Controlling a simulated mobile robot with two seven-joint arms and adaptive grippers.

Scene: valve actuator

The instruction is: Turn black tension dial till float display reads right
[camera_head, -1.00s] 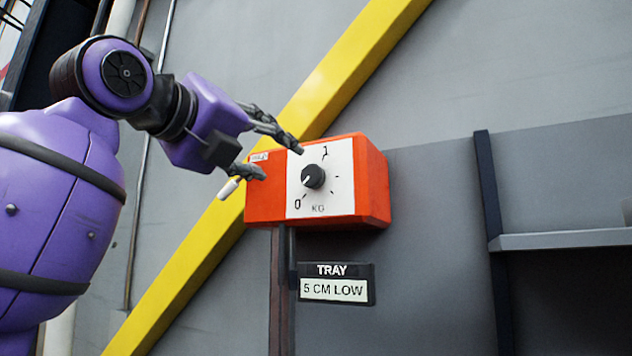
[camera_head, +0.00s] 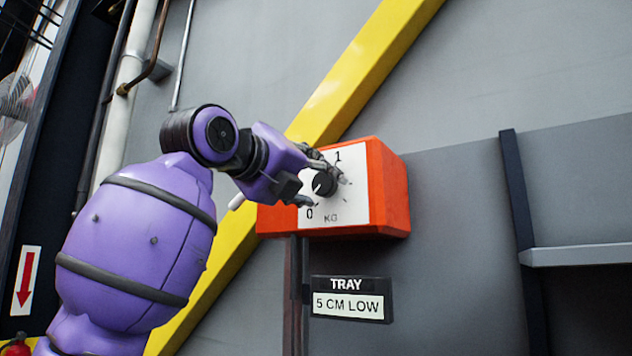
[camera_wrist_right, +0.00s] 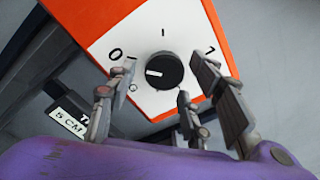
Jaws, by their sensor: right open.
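The black dial (camera_head: 325,184) sits on a white scale marked 0 to 1 KG, on the front of an orange box (camera_head: 391,190). Its white pointer mark is towards the 0 side; the dial also shows in the right wrist view (camera_wrist_right: 164,70). The display (camera_head: 346,306) below the box reads "TRAY 5 CM LOW" and is partly visible in the right wrist view (camera_wrist_right: 70,121). My right gripper (camera_head: 318,182) is open, its fingers (camera_wrist_right: 163,78) spread to either side of the dial. I see no clear contact with it. My left gripper is out of view.
A yellow diagonal beam (camera_head: 365,65) runs behind the box along the grey wall. A dark post (camera_head: 296,290) stands below the box. A grey ledge (camera_head: 580,254) is at the right, and a red-arrow sign (camera_head: 25,281) is at the lower left.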

